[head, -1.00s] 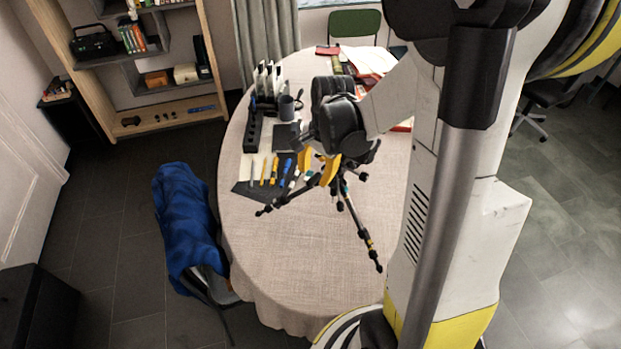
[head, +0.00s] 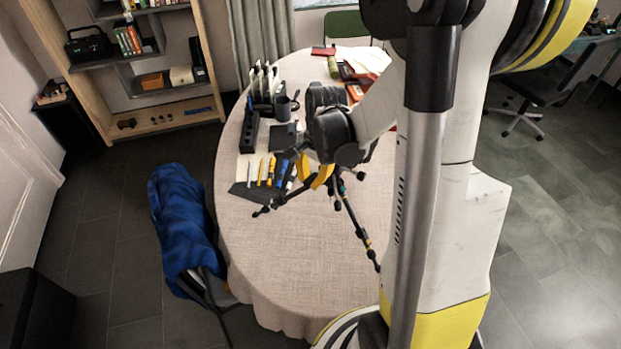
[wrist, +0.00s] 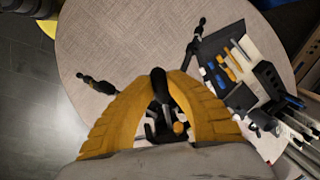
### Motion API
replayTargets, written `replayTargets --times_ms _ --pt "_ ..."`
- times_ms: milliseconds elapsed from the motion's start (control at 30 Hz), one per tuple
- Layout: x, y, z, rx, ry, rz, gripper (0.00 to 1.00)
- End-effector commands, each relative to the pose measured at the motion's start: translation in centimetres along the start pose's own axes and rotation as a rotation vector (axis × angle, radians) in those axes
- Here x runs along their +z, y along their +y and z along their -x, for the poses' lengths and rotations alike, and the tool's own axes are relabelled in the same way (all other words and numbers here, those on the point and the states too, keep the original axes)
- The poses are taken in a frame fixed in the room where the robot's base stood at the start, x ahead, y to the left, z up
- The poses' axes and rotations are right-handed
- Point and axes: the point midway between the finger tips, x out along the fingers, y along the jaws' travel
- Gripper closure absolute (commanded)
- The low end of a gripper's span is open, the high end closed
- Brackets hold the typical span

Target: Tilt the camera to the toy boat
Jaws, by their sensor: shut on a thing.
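A black tripod stands on the round table; its legs (head: 357,228) spread out below my gripper (head: 318,182) in the head view. My gripper's yellow fingers (wrist: 158,78) meet around a black handle (wrist: 172,95) in the wrist view. Dark tripod-head parts with a yellow knob (wrist: 179,128) show between the fingers. Two tripod legs (wrist: 98,84) reach out over the tabletop. The camera itself cannot be made out, as my gripper and arm cover the tripod's top. I cannot pick out a toy boat for certain in either view.
The table (head: 300,270) has bare cloth at the front. Pens on a dark mat (head: 262,180), a black holder (head: 249,132) and a mug (head: 284,108) stand left of the tripod. A shelf (head: 165,117) stands behind.

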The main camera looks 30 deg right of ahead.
Motion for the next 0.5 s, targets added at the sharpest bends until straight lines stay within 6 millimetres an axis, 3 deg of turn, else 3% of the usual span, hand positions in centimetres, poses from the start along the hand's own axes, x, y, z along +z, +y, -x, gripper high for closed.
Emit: replayTargets --times_ms 333,367,400,433,500 --pt "0.13 0.1 -0.55 -0.001 0.044 0.007 1.0" --pt "0.13 0.1 -0.54 -0.001 0.044 0.007 0.77" --pt "0.12 0.1 -0.54 -0.001 0.044 0.007 0.65" --pt "0.12 0.09 -0.54 -0.001 0.044 0.007 0.6" --pt "0.12 0.09 -0.54 -0.001 0.044 0.007 0.6"
